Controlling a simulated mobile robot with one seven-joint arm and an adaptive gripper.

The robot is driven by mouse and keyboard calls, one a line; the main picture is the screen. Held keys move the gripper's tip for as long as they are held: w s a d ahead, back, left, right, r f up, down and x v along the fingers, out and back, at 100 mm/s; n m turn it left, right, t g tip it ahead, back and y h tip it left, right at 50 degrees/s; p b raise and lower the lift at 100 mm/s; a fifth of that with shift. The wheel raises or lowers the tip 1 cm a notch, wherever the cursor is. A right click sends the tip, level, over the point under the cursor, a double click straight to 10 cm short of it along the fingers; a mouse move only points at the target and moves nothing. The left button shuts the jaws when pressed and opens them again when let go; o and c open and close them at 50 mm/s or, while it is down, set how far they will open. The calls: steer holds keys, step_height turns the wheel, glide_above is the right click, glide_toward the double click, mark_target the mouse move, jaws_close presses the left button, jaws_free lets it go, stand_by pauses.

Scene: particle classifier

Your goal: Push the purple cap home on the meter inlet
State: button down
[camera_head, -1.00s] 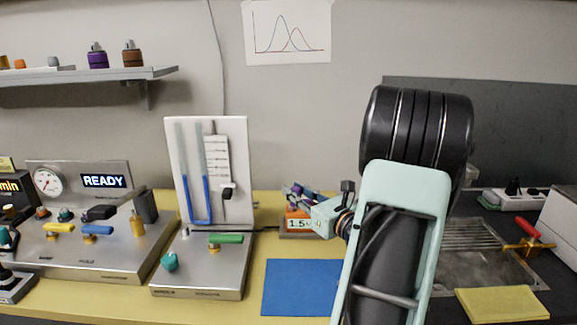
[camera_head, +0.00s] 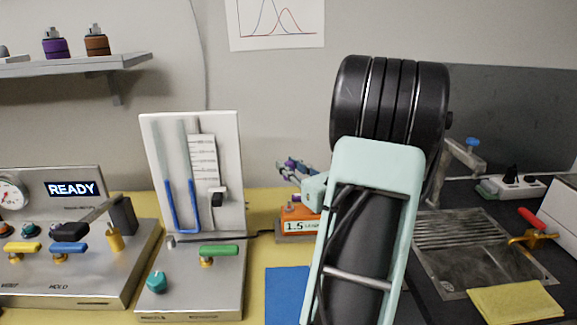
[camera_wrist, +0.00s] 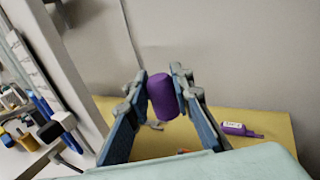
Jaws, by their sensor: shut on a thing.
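The orange meter (camera_head: 298,225) stands on the yellow bench in the head view, with "1.5" on its front label. My arm covers its right side, and I cannot make out its inlet. My gripper (camera_head: 290,165) is above the meter, apart from it. In the wrist view my gripper (camera_wrist: 162,92) is shut on the purple cap (camera_wrist: 163,98), which sits between the two fingertips. In the head view only a small purple patch shows among the fingers.
A gauge board (camera_head: 215,150) and its steel base with a green-handled valve (camera_head: 219,250) stand left of the meter. A blue mat (camera_head: 287,296) lies in front. A labelled purple bottle (camera_wrist: 236,128) lies on the bench. A sink (camera_head: 475,255) is at the right.

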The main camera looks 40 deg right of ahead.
steer(key=shift+f, duration=0.1)
steer(key=b, duration=0.5)
glide_above(289, 201)
steer(key=shift+d+f, duration=0.1)
steer(key=shift+f, duration=2.7)
steer(key=shift+f+b, duration=1.35)
steer(key=shift+b, duration=0.25)
steer(key=shift+f, duration=0.35)
steer(key=shift+f+b, duration=0.1)
steer(key=shift+b, duration=0.25)
steer(key=c, duration=1.6)
jaws_free()
steer(key=s, duration=0.4)
steer(key=s+a, duration=0.1)
steer(key=s, duration=0.3)
steer(key=s+a, duration=0.1)
steer(key=s, duration=0.3)
steer(key=shift+a, duration=0.1)
